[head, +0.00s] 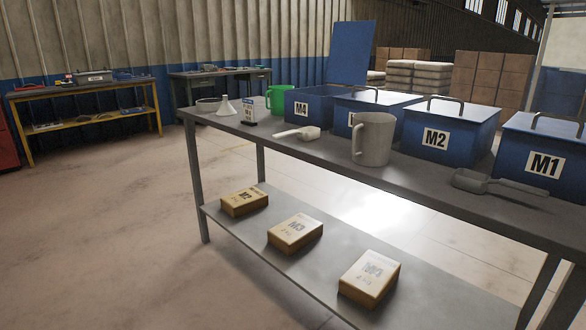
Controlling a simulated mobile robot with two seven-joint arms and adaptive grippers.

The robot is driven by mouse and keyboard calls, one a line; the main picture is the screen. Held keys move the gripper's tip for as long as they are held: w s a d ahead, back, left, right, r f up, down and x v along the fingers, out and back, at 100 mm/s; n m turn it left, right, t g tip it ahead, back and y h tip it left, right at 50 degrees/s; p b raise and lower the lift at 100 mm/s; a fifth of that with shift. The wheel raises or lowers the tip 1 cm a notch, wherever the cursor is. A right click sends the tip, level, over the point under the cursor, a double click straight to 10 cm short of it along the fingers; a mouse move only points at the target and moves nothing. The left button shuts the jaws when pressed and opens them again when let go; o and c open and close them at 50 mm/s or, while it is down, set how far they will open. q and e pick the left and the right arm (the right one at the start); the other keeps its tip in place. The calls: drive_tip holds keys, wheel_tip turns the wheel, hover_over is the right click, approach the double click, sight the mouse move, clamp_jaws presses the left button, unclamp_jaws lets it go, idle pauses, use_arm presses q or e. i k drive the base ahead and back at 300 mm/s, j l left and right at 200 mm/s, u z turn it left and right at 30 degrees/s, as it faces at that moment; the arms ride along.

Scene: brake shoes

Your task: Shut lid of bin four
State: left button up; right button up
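Bin four is a blue box labelled M4 (300,108), at the far end of a row of bins on a grey metal table (300,148) in the head view. Its lid (350,52) is open and stands roughly upright above the bin, a flat blue panel. Its inside is partly visible. Bin M3 (400,101), bin M2 (462,140) and bin M1 (545,150) have their lids down, each with a dark handle on top. The grey mug partly hides M3. Neither of my grippers is in view.
Several labelled boxes (295,232) lie on the lower shelf. Floor to the left is clear.

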sight(350, 45)
drive_tip(key=l+u, duration=0.1)
drive_tip(key=l, duration=0.35)
drive_tip(key=k+l, duration=0.1)
drive_tip(key=l, duration=0.35)
drive_tip(key=l+u, duration=0.15)
drive_tip(key=l, duration=0.3)
drive_tip(key=k+l+u, duration=0.1)
drive_tip(key=l, duration=0.3)
drive_tip(key=k+l, duration=0.15)
drive_tip(key=l, duration=0.3)
drive_tip(key=l+u, duration=0.2)
drive_tip(key=l, duration=0.35)
drive_tip(key=k+l+u, duration=0.2)
drive_tip(key=l, duration=0.35)
drive_tip(key=i+l+u, duration=0.1)
drive_tip(key=l+u, duration=0.15)
drive_tip(key=l, duration=0.9)
drive_tip(key=l+u, duration=0.3)
drive_tip(key=l, duration=0.8)
drive_tip(key=l+u, duration=0.25)
drive_tip(key=l, duration=0.9)
drive_tip(key=i+l+u, duration=0.1)
drive_tip(key=l+u, duration=0.2)
drive_tip(key=l, duration=1.65)
